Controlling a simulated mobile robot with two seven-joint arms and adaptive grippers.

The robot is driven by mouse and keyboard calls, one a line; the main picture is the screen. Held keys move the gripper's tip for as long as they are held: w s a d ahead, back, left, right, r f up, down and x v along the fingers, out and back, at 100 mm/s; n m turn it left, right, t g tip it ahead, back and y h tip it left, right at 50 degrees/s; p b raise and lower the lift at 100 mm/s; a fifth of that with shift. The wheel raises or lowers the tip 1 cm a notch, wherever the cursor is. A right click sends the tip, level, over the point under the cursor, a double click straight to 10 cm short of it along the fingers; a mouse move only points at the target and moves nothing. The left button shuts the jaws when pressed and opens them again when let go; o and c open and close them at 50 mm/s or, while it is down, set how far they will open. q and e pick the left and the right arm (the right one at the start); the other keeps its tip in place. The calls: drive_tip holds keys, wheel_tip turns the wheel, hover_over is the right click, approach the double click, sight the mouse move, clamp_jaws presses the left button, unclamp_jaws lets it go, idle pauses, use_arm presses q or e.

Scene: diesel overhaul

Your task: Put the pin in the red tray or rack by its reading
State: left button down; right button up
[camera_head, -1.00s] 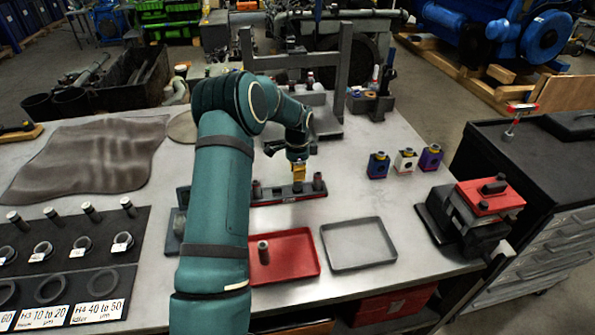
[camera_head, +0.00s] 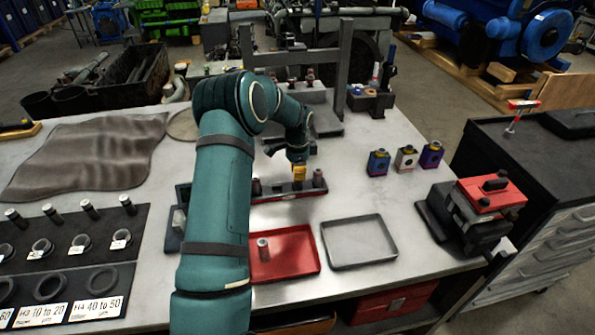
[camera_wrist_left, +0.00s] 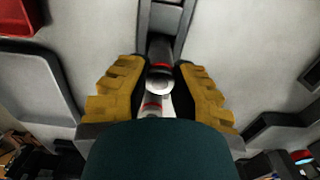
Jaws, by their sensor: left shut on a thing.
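My left gripper (camera_head: 299,174) has yellow fingers and is over the dark rack (camera_head: 272,199) in the head view. In the left wrist view the left gripper (camera_wrist_left: 160,88) is closed around a silver pin (camera_wrist_left: 158,82), seen end-on between the fingers. Red bands show by it, and its lower part is hard to make out. My right gripper is out of view.
An empty grey tray (camera_head: 360,266) lies right of the red tray. A red-topped device (camera_head: 485,200) stands at the table's right edge. A black board with rings and labels (camera_head: 75,255) is at left.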

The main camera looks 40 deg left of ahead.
use_arm(q)
drive_tip(key=shift+f, duration=0.15)
drive_tip(key=shift+f+b, duration=0.3)
drive_tip(key=shift+c, duration=1.8)
unclamp_jaws()
drive_tip(key=shift+r, duration=0.1)
drive_tip(key=shift+r+p, duration=2.45)
drive_tip(key=shift+r, duration=1.5)
drive_tip(key=shift+f, duration=0.15)
